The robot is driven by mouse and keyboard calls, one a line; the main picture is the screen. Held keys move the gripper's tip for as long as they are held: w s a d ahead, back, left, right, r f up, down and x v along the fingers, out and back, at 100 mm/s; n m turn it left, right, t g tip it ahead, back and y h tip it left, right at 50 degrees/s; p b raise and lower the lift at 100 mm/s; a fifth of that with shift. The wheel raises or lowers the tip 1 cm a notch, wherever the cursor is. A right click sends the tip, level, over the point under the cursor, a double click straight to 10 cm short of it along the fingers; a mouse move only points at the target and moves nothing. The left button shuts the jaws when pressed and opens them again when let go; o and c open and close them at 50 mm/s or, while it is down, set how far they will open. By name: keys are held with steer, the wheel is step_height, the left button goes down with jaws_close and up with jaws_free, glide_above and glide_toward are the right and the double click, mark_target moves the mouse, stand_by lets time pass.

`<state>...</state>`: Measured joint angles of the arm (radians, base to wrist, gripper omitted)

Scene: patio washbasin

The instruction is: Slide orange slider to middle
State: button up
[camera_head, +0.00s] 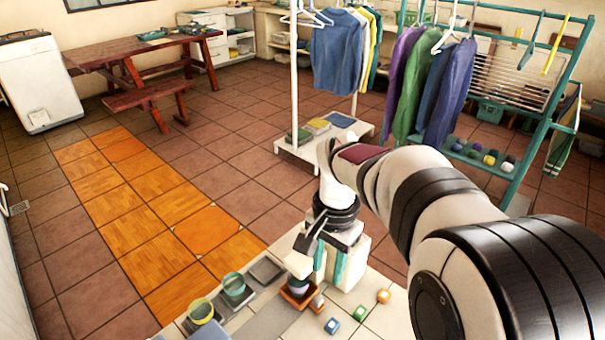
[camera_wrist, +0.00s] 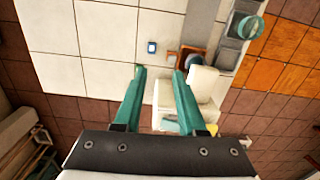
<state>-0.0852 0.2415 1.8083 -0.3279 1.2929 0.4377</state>
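A small orange block (camera_head: 383,296), which looks like the orange slider, sits on the pale tiled counter (camera_head: 395,325) at the bottom of the head view. My gripper (camera_head: 329,282) is above the counter, left of the orange block in the head view. In the wrist view my gripper (camera_wrist: 160,72) has its two teal fingers spread apart with nothing between them. A blue block (camera_wrist: 151,47) shows beyond the fingertips; I cannot make out the orange slider there.
A terracotta tray (camera_head: 297,293) with a dark rounded item is close to my gripper. Green cups (camera_head: 234,287) and a yellowish cup (camera_head: 200,311) stand on the left. A white clothes rack (camera_head: 296,95) stands behind. Bare tiles (camera_wrist: 105,30) lie left of the blue block.

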glide_above(318, 299)
step_height(318, 299, down, 3)
steer(key=shift+m, duration=0.3)
step_height(318, 299, down, 16)
steer(key=shift+r, duration=0.2)
steer(key=shift+c, duration=0.3)
jaws_close()
steer(key=shift+r, duration=0.1)
stand_by(0.5)
